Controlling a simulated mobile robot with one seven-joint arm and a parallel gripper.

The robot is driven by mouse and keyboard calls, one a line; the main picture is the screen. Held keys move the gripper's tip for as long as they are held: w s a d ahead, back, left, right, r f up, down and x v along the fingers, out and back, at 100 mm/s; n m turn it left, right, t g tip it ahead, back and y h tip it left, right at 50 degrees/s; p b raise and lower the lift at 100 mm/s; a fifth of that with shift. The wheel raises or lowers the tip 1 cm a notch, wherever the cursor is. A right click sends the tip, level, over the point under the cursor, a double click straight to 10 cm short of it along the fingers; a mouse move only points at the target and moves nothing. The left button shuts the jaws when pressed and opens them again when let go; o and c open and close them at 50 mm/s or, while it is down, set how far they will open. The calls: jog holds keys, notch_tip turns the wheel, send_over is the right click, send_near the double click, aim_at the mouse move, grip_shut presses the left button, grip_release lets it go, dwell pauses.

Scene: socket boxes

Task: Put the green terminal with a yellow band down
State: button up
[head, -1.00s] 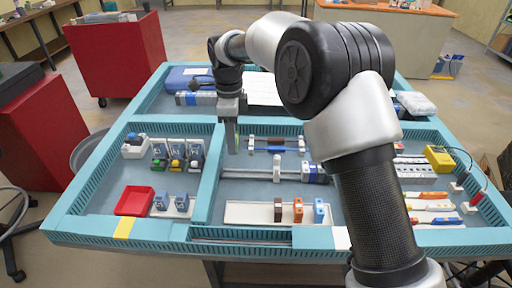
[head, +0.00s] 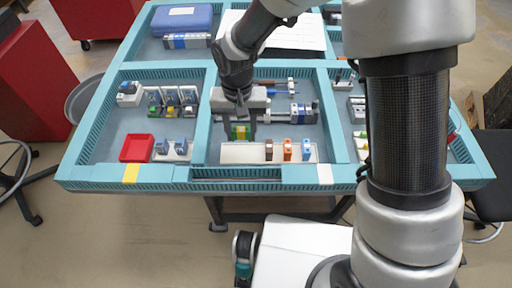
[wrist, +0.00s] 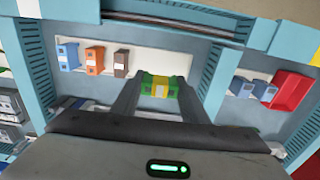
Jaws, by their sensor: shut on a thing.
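The green terminal with a yellow band (head: 240,132) is between the fingers of my gripper (head: 239,134), which is shut on it. In the wrist view the terminal (wrist: 161,88) sits between the two fingertips (wrist: 160,92), its yellow band in the middle. It is over or just behind the white strip tray (head: 232,154) in the middle compartment; I cannot tell whether it touches the tray. On the tray stand a brown terminal (head: 269,149), an orange terminal (head: 287,149) and a blue terminal (head: 306,150), to the right of my gripper.
A red bin (head: 137,148) and a rack with blue-grey pieces (head: 172,149) are in the left compartment. Teal divider walls (head: 204,130) stand beside the middle compartment. Rails with grey modules (head: 301,112) lie behind the tray. The tray's left part looks clear.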

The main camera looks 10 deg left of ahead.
aim_at(241, 130)
notch_tip(241, 130, down, 8)
jog(key=shift+r, duration=0.15)
dwell(0.3)
jog(key=shift+f+b, duration=0.2)
jog(key=shift+b, duration=0.1)
jog(key=o, duration=1.2)
notch_tip(241, 130, up, 13)
jog(key=shift+w+f+p, duration=0.1)
jog(key=shift+f+p, duration=0.1)
jog(key=shift+p, duration=0.3)
